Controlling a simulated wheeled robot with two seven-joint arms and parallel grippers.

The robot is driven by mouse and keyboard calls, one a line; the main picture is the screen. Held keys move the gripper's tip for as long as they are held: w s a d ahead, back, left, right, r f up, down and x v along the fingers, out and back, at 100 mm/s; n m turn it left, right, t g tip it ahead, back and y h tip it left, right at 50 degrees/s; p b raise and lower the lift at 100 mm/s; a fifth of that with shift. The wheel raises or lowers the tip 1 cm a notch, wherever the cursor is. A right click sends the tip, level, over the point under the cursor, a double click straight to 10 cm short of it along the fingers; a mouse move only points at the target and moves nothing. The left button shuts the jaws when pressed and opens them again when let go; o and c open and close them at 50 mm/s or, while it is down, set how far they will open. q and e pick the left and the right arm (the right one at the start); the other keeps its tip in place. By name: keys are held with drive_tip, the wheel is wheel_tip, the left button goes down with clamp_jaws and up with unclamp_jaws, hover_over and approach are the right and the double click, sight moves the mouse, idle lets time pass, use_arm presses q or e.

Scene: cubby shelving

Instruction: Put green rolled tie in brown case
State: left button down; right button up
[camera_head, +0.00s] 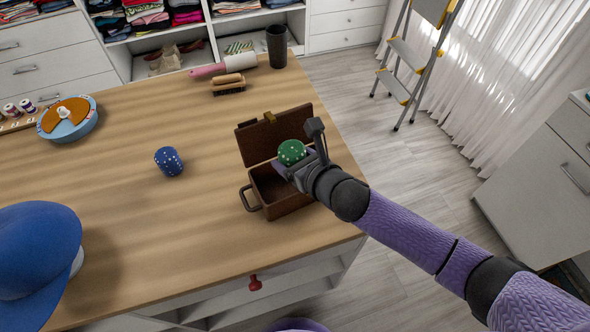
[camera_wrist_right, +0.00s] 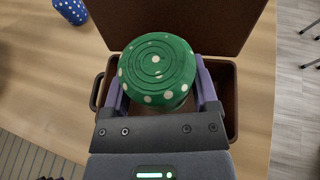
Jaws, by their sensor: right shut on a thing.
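The green rolled tie with white dots (camera_head: 292,152) is held by my right gripper (camera_head: 296,163). In the right wrist view the tie (camera_wrist_right: 157,68) sits between the two purple fingers of the gripper (camera_wrist_right: 160,90). The brown case (camera_head: 283,205) stands open on the wooden table, its lid (camera_head: 262,140) raised at the back. The tie is over the case opening, in front of the lid. In the right wrist view the case (camera_wrist_right: 226,85) shows around and below the tie. The exact gap to the case floor is hidden. My left gripper is out of view.
A blue dotted rolled tie (camera_head: 169,161) stands left of the case on the table (camera_head: 200,220). A brush (camera_head: 229,84), a lint roller (camera_head: 222,66) and a dark cup (camera_head: 277,46) are at the back. A blue hat (camera_head: 35,255) lies at the left.

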wheel_tip(320, 180, down, 3)
drive_tip(key=shift+b, duration=0.45)
drive_tip(key=shift+r, duration=0.2)
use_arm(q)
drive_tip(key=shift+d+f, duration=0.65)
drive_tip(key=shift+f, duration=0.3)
use_arm(e)
drive_tip(key=shift+f, duration=0.55)
use_arm(q)
drive_tip(key=shift+b, duration=0.35)
use_arm(e)
drive_tip(key=shift+f, duration=0.1)
